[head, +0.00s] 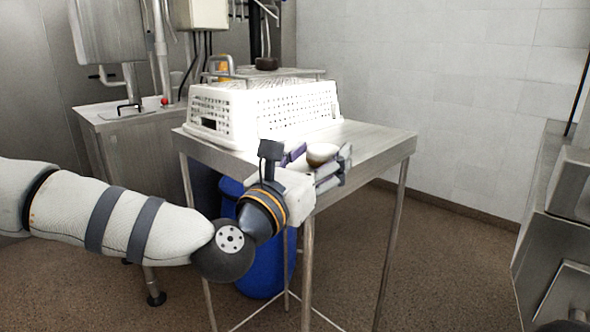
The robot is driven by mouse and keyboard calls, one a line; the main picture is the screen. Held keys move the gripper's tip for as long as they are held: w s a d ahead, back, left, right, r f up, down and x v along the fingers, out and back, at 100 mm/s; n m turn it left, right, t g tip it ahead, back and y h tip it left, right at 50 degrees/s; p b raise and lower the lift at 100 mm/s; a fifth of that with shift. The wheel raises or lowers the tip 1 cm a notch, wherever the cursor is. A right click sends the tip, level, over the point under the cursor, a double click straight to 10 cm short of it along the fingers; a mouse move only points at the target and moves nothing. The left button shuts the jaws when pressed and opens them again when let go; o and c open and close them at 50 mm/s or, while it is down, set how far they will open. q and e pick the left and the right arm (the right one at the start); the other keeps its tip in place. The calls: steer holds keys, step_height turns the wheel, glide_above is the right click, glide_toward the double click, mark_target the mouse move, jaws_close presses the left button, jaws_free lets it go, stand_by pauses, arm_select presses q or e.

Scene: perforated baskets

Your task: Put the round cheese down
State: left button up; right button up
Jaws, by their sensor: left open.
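The round cheese (321,152), brown on top with a pale side, shows at the front part of the steel table (376,143). My left gripper (323,163) reaches in over the table's near edge and is open. Its fingers are on either side of the cheese, and the gripper hides the cheese's lower part. I cannot tell whether the fingers touch it or whether it rests fully on the tabletop.
A white perforated basket (293,108) stands upside down or tilted on the table behind the cheese. A dark round thing (267,63) shows beyond it. A blue bin (262,275) is under the table. The tabletop's right side is clear. Steel equipment (560,200) stands at the right.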

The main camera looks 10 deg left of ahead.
arm_select(q)
steer(key=v, duration=1.1)
steer(key=s+d+f+m+g, duration=0.3)
steer(key=s+f+m+g, duration=0.1)
steer(key=f, duration=0.7)
steer(key=s+d+f+m+g, duration=0.2)
steer(key=s+f+m+g, duration=0.25)
steer(key=f, duration=0.65)
steer(key=s+a+f+m+g+y, duration=0.2)
steer(key=s+f+m+g, duration=0.5)
steer(key=s+f, duration=0.8)
steer(key=s+a+f+m+g+y, duration=0.35)
steer(key=s+a+m, duration=0.5)
steer(key=s, duration=0.35)
steer(key=s+a+f+m+g+y, duration=0.35)
steer(key=s+a+m, duration=0.45)
steer(key=s, duration=0.5)
steer(key=w+a+r+n+t+p, duration=0.1)
steer(key=w+r+t+p, duration=0.1)
steer(key=w+r+p, duration=0.3)
steer(key=shift+w+r+h, duration=0.3)
steer(key=shift+w+r, duration=0.25)
steer(key=shift+r, duration=0.1)
arm_select(e)
steer(key=w+r+t, duration=0.2)
steer(key=w+r, duration=0.3)
steer(key=shift+r, duration=0.3)
